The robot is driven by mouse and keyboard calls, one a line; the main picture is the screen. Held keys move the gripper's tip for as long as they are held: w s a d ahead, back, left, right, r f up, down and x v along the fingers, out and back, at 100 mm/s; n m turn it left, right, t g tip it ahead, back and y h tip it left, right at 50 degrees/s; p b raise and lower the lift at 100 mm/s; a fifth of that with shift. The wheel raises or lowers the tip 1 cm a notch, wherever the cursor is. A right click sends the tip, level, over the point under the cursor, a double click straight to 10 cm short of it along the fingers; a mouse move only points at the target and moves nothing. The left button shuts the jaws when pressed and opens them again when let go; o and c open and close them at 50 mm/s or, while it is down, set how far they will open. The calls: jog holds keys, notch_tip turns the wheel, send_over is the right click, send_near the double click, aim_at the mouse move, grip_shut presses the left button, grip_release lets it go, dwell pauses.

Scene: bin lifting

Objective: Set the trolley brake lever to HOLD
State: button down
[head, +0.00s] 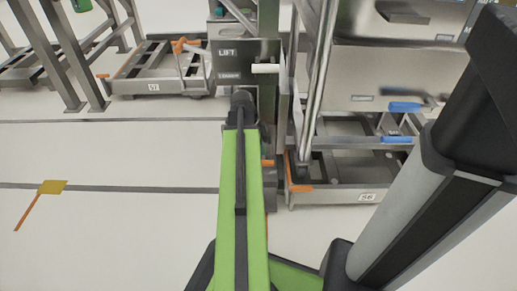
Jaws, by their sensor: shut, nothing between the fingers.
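A low grey trolley (330,199) with a tag that seems to read S6 stands right of my arm. It has orange parts at its left corner, and a steel upright rises there. A second low trolley (128,88) stands at the back left, with an orange-topped lever-like part (187,46) on it. I cannot tell which part is the brake lever, and no HOLD marking is legible. My gripper (241,98), at the far end of my green arm, is shut and empty, in front of the lift panel. Its fingertips are hard to make out.
A steel panel (235,52) marked LIFT, with a lower label, carries a white handle (265,69). Blue handles (404,107) show at right. A yellow piece (52,187) with an orange strip lies on the floor. The left floor is mostly clear.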

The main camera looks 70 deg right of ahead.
aim_at(264, 161)
jog(key=f+b, duration=0.2)
jog(key=f, duration=0.1)
jog(key=f+b, duration=0.1)
jog(key=f, duration=0.1)
jog(key=shift+d+f+b, duration=0.15)
jog(key=shift+d+b, duration=0.15)
jog(key=shift+b, duration=0.05)
jog(key=f+b, duration=0.3)
jog(key=a+f+b, duration=0.1)
jog(key=f+b, duration=0.1)
jog(key=shift+s+f+b, duration=0.2)
jog(key=shift+f+b, duration=0.1)
jog(key=shift+r, duration=0.2)
